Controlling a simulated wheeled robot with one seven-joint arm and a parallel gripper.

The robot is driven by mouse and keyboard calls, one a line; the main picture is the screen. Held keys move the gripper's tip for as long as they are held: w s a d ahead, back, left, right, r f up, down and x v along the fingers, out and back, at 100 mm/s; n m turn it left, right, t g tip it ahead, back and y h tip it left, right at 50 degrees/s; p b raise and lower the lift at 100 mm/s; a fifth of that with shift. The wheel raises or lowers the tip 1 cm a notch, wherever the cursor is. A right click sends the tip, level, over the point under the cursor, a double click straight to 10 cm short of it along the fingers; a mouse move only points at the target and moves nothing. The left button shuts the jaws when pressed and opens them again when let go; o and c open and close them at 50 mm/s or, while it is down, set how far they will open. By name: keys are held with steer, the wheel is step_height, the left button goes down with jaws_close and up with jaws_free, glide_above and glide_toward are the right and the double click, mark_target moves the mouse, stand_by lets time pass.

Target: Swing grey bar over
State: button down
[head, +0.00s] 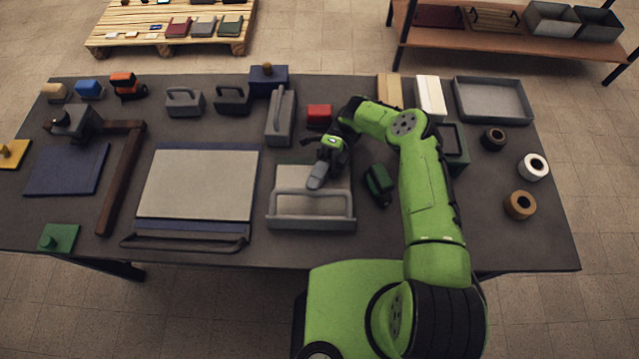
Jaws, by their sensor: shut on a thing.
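A small pale board (308,178) lies in the middle of the table, with a grey base strip along its near edge (312,224). The grey bar (290,191), with rounded corners, crosses the board from side to side, and its two arms run down to the near edge. It looks raised rather than flat, though the exact angle is hard to tell. My gripper (317,180) reaches in from the far right and is shut on the middle of the grey bar. Its fingertips partly hide the bar and the board behind.
A larger pale panel on a blue base (197,184), with a dark bar (185,242) at its near edge, lies left. A brown L-shaped bar (121,178) is farther left. Grey handled blocks and a red block (319,115) stand behind.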

steer(key=shift+f, duration=0.1)
stand_by(0.3)
steer(key=c, duration=1.1)
jaws_free()
steer(key=shift+d, duration=0.1)
step_height(320, 180, up, 10)
steer(key=p, duration=0.2)
